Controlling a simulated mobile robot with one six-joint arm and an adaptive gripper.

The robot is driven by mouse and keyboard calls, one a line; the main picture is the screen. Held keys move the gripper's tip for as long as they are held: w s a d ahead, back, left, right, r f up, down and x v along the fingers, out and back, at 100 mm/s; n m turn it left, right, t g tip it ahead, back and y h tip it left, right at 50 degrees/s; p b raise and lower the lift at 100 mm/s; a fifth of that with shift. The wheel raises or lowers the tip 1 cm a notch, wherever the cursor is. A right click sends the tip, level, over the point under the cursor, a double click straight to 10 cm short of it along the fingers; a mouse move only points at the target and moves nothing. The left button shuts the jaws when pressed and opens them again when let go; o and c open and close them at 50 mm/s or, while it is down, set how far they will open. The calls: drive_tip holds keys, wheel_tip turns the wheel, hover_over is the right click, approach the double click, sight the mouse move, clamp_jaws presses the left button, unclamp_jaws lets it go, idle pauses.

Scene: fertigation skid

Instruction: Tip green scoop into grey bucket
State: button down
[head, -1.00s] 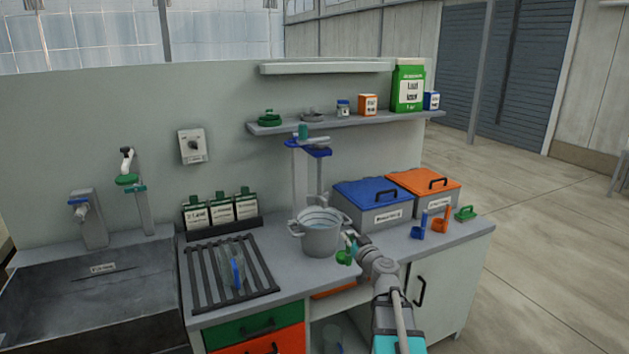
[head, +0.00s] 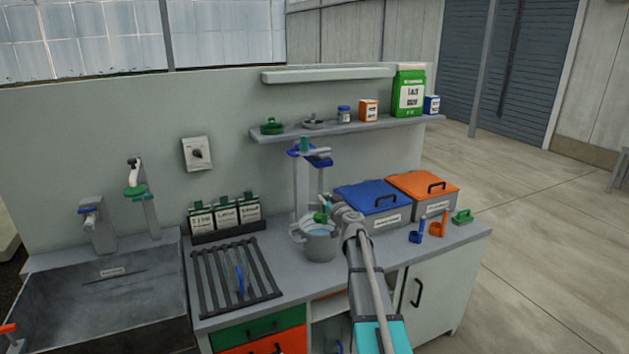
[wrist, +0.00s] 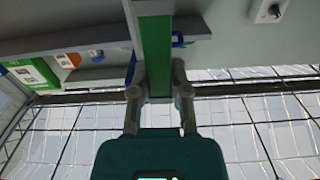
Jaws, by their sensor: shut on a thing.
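The grey bucket (head: 320,246) stands upright on the counter below the dispenser column, with something pale blue inside. The green scoop (head: 320,217) is at the bucket's top, over its opening. My gripper (head: 333,210) reaches in from the right, above the bucket's right rim, shut on the scoop. In the wrist view, a green strip with grey edges (wrist: 155,60) runs between the two fingers of my gripper (wrist: 158,92). The scoop's bowl is small in the head view, so its tilt and contents cannot be told.
Blue-lidded (head: 372,196) and orange-lidded (head: 423,185) bins stand close to the right of my gripper. Blue (head: 417,236) and orange (head: 437,229) scoops stand in front of them. A black rack (head: 237,276) and a sink (head: 95,295) lie left. The dispenser column (head: 301,185) rises behind the bucket.

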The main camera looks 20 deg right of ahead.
drive_tip(key=w, duration=0.1)
drive_tip(key=w+r, duration=0.1)
drive_tip(key=w+r+p, duration=0.1)
drive_tip(key=w, duration=0.1)
drive_tip(key=shift+a, duration=0.3)
drive_tip(key=shift+f, duration=0.1)
drive_tip(key=shift+d+f+m+b, duration=0.45)
drive_tip(key=shift+f+m+b, duration=0.1)
drive_tip(key=shift+f+b, duration=0.15)
drive_tip(key=shift+d+f+m+b, duration=0.45)
drive_tip(key=shift+f+m+b, duration=0.1)
drive_tip(key=shift+f+b, duration=0.1)
